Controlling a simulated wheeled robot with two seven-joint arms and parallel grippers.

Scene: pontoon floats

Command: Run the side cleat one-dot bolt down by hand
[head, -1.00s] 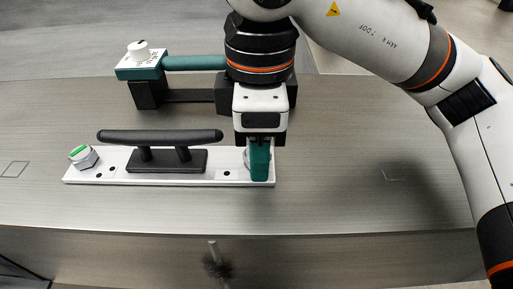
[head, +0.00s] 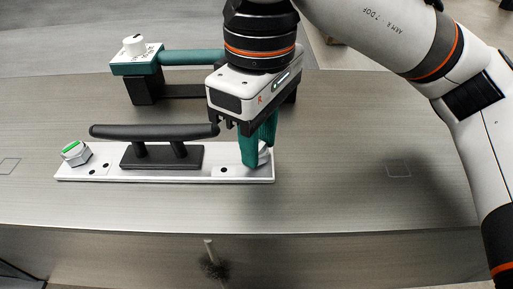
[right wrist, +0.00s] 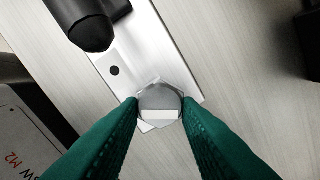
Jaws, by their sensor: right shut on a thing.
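The side cleat is a white plate (head: 120,177) with a black horn bar (head: 150,131), lying on the grey metal surface. The one-dot bolt (head: 263,158) is at the plate's right end, near a single black dot (head: 224,170). My right gripper (head: 258,160), with green fingers, is shut on this bolt. In the right wrist view the bolt's hexagonal silver head (right wrist: 160,100) with a white stripe sits between both fingertips (right wrist: 160,110). The fingers partly hide the bolt in the head view; its shank is hidden. My left gripper is not in view.
A bolt with a green-marked top (head: 75,153) stands tilted at the plate's left end, near two dots. Behind, a tool with a teal handle (head: 190,57) and white knob (head: 133,45) rests on a black stand (head: 146,90). The surface right of the plate is clear.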

